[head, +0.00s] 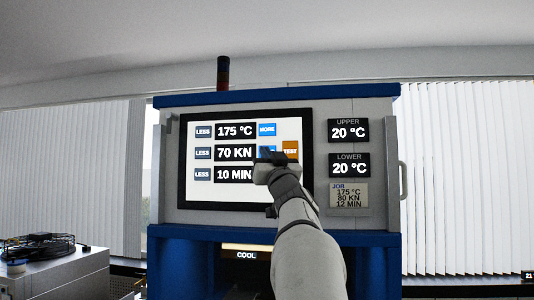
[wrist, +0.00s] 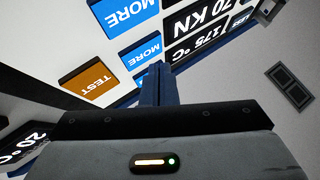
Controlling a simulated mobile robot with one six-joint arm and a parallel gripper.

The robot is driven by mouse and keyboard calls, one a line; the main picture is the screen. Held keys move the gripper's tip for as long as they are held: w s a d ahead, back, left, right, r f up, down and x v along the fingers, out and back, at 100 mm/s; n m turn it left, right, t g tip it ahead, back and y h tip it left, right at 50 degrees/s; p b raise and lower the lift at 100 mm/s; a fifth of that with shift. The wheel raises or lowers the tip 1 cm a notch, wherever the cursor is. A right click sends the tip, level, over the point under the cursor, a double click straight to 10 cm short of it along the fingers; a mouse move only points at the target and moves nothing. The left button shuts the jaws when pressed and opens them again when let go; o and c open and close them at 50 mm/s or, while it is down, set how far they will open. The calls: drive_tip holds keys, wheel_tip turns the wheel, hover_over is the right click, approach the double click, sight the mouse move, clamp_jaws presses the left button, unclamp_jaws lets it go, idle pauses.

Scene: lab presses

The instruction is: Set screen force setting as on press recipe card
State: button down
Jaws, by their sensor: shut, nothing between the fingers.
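The press screen (head: 205,188) shows 175 °C, 70 KN and 10 MIN in three rows, with LESS buttons at left and blue MORE buttons at right. The force readout (head: 234,153) says 70 KN. Its MORE button (head: 266,151) is partly covered by my gripper (head: 264,160). The job card (head: 349,196) at lower right reads 175 °C, 80 KN, 12 MIN. In the wrist view my gripper (wrist: 158,76) is shut and empty, near the MORE buttons (wrist: 141,50). I cannot tell if it touches the screen. The time row's MORE button is hidden in the head view.
An orange TEST button (head: 290,149) sits right beside the force MORE button. UPPER (head: 348,131) and LOWER (head: 349,164) displays both read 20 °C. A handle (head: 403,181) sticks out at the press's right side. A grey cabinet (head: 60,275) stands at left.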

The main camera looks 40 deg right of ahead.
drive_tip(key=shift+w+d, duration=0.1)
idle(0.4)
drive_tip(key=shift+w+d, duration=0.2)
drive_tip(key=shift+d, duration=0.05)
drive_tip(key=shift+w+d+p, duration=0.25)
drive_tip(key=shift+d+p, duration=0.05)
drive_tip(key=shift+p, duration=0.05)
idle(0.7)
drive_tip(key=shift+a, duration=0.1)
drive_tip(key=shift+s+a+b, duration=0.4)
drive_tip(key=shift+s+a, duration=0.1)
idle(0.3)
drive_tip(key=shift+s+a+b, duration=0.95)
drive_tip(key=shift+s+a, duration=0.7)
drive_tip(key=shift+a, duration=0.3)
